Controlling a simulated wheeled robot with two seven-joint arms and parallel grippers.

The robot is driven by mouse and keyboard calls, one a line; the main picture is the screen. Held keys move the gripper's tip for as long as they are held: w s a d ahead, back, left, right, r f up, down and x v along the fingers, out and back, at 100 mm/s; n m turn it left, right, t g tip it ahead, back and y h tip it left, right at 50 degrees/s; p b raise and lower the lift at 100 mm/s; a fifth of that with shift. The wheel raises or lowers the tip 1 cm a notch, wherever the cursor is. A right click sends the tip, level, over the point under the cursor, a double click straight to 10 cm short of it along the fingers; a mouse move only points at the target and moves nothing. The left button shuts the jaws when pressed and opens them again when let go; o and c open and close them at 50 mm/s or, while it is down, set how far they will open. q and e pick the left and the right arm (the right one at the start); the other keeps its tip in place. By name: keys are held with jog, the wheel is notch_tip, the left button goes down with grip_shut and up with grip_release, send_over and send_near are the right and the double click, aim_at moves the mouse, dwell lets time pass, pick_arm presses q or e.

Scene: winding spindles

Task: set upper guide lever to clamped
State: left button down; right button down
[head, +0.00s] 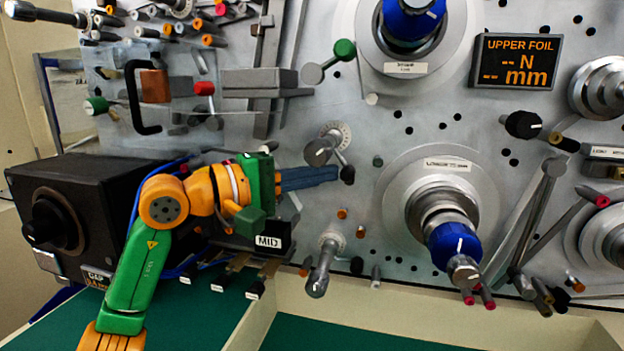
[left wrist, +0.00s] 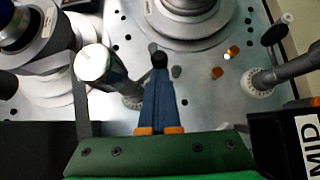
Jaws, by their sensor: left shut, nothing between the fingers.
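A grey lever hub (head: 317,152) stands on a scaled dial (head: 335,133) in the middle of the panel. Its arm runs down and right to a black ball (head: 347,174). No readable label names it as the upper guide lever. My left gripper (head: 336,174) is shut and empty, its blue fingertips at the black ball. In the left wrist view, the black ball (left wrist: 159,60) sits right at the tips of my left gripper (left wrist: 160,88); I cannot tell whether they touch. The hub (left wrist: 95,62) is left of the fingers. My right gripper is out of view.
A second lever (head: 318,278) with its own dial sits below. A green-knobbed lever (head: 345,50) is above. A large spindle with a blue knob (head: 453,246) stands to the right. A black box marked MID (head: 269,241) is under my left wrist.

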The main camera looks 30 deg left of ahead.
pick_arm(q)
jog(key=shift+w+d+r+n+t+b, duration=0.15)
jog(key=shift+d+n+t+b, duration=0.2)
jog(key=shift+d, duration=0.2)
jog(key=shift+w+d+r+n+t+b, duration=0.15)
jog(key=shift+d+t+b, duration=0.1)
jog(key=shift+d+b, duration=0.25)
jog(key=shift+d+h, duration=0.2)
jog(key=shift+h, duration=0.1)
dwell(0.6)
